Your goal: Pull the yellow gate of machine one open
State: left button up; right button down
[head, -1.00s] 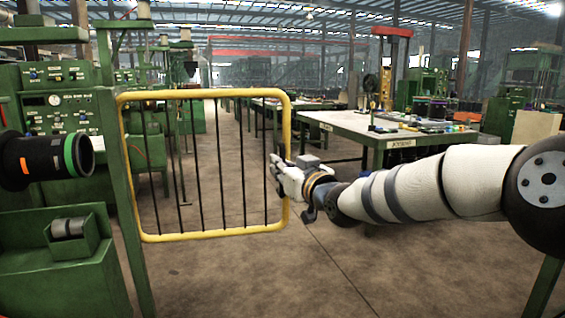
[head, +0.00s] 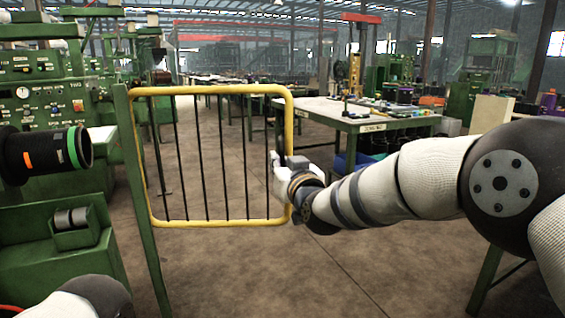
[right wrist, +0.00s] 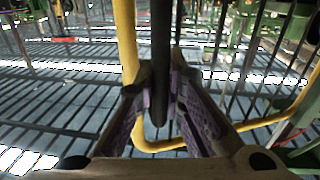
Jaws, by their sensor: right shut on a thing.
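The yellow gate (head: 222,223) is a rounded yellow frame with several thin black upright bars. It stands upright in the left half of the head view, beside a green post (head: 142,200). My right gripper (head: 278,172) is at the gate's right side, partly hidden by its own wrist. In the right wrist view the fingers (right wrist: 160,105) are closed on a black bar (right wrist: 160,60) next to the yellow frame tube (right wrist: 127,45). The gate's inner edge by the post is partly hard to make out. My left gripper does not show.
A green machine (head: 40,85) with a control panel stands at the left, with a small green bin (head: 75,237) below. A workbench (head: 352,125) stands behind my right arm. The floor between is clear.

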jog(key=shift+d, duration=0.1)
jog(key=c, duration=1.7)
grip_release()
jog(key=shift+d, duration=0.1)
jog(key=shift+o, duration=0.2)
jog(key=shift+s, duration=0.1)
jog(key=v, duration=1.1)
jog(key=shift+s, duration=0.35)
jog(key=shift+d, duration=0.1)
